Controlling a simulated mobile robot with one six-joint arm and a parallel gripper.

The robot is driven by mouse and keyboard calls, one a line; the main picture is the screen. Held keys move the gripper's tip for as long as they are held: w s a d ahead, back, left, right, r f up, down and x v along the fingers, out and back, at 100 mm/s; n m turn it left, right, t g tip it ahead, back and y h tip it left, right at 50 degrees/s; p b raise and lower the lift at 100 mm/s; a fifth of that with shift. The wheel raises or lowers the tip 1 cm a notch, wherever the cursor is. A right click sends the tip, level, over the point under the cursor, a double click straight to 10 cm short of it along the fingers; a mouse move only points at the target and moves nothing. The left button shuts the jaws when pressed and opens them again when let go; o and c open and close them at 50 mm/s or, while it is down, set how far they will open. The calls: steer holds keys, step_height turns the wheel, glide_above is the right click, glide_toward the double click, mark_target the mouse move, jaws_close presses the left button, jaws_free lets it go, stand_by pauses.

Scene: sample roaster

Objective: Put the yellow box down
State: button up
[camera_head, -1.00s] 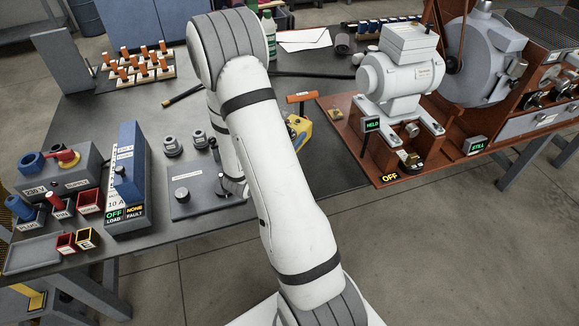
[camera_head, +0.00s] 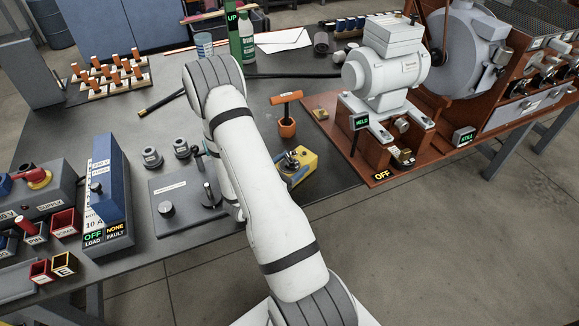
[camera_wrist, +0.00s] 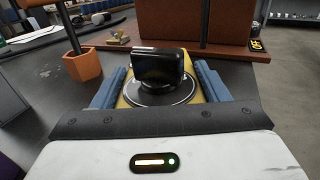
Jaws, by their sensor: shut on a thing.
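The yellow box (camera_head: 303,161) is near the table's right front edge, right of my arm in the head view. It has a dark round knob on top. In the wrist view the yellow box (camera_wrist: 128,97) sits between the blue fingers of my gripper (camera_wrist: 161,84), one on each side, with the black knob facing the camera. My gripper is shut on it. In the head view part of my gripper (camera_head: 293,177) shows at the box; the rest is behind my arm. I cannot tell whether the box's underside touches the table.
An orange T-handled tool (camera_head: 287,129) stands just behind the box. The brown machine base (camera_head: 375,178) with the grey motor is to the right. A panel with a knob and lever (camera_head: 170,226) lies left of my arm. Bare tabletop (camera_head: 325,185) shows right of the box.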

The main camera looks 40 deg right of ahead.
steer(key=shift+f, duration=0.1)
steer(key=shift+f, duration=0.2)
steer(key=o, duration=1.3)
steer(key=shift+r, duration=0.1)
